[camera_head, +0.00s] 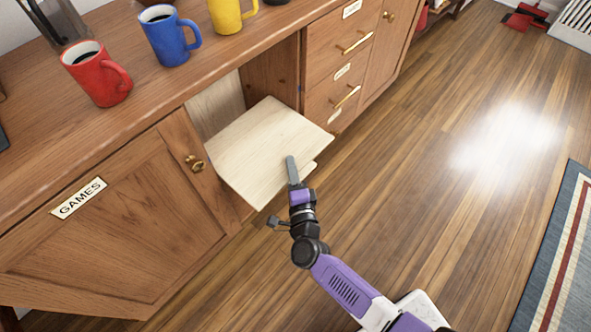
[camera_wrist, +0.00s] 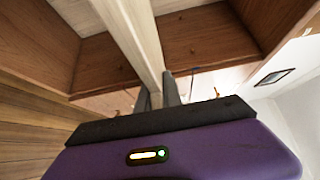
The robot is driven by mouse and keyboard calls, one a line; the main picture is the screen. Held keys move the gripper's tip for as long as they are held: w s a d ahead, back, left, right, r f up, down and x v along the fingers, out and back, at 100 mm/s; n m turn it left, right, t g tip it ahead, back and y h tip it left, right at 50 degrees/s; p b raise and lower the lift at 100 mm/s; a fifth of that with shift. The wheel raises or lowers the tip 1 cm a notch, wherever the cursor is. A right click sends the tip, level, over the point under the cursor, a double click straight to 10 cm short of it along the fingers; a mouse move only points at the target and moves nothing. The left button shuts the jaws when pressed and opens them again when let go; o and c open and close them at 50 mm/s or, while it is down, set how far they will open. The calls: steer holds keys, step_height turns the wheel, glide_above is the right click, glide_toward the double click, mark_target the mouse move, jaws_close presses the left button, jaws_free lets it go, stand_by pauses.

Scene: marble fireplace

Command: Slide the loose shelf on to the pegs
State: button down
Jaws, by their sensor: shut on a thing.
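The loose shelf (camera_head: 255,145) is a pale wooden board with a notch at its near right corner. It lies partly inside the open cabinet bay (camera_head: 218,100), and its front part sticks out past the cabinet face. My gripper (camera_head: 291,172) is shut on the shelf's front edge, right of its middle. In the wrist view the shelf (camera_wrist: 132,38) shows nearly edge-on as a pale strip, running between the fingers of my gripper (camera_wrist: 157,97) into the bay. I cannot clearly make out the pegs, or whether the shelf touches them.
Red (camera_head: 97,74), blue (camera_head: 168,36) and yellow (camera_head: 228,14) mugs stand on the cabinet top above. A closed door labelled GAMES (camera_head: 110,215) is left of the bay, and drawers (camera_head: 335,85) are right. The wooden floor (camera_head: 430,200) is clear up to a rug (camera_head: 565,260).

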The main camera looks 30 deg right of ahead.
mark_target(253, 137)
steer(key=shift+w+a+f+b, duration=0.1)
steer(key=shift+w+a+b, duration=0.8)
steer(key=shift+w, duration=1.5)
steer(key=shift+w+a+r+b, duration=0.1)
steer(key=shift+w+a+b, duration=0.75)
steer(key=shift+w, duration=1.6)
steer(key=shift+w+a+f+b, duration=0.1)
steer(key=shift+w+a+b, duration=0.8)
steer(key=shift+w, duration=1.5)
steer(key=shift+d+b, duration=0.3)
steer(key=shift+w+f+b, duration=0.1)
steer(key=shift+f+b, duration=0.2)
steer(key=c, duration=1.4)
jaws_free()
steer(key=shift+c, duration=0.2)
steer(key=shift+f, duration=0.15)
steer(key=shift+a, duration=0.1)
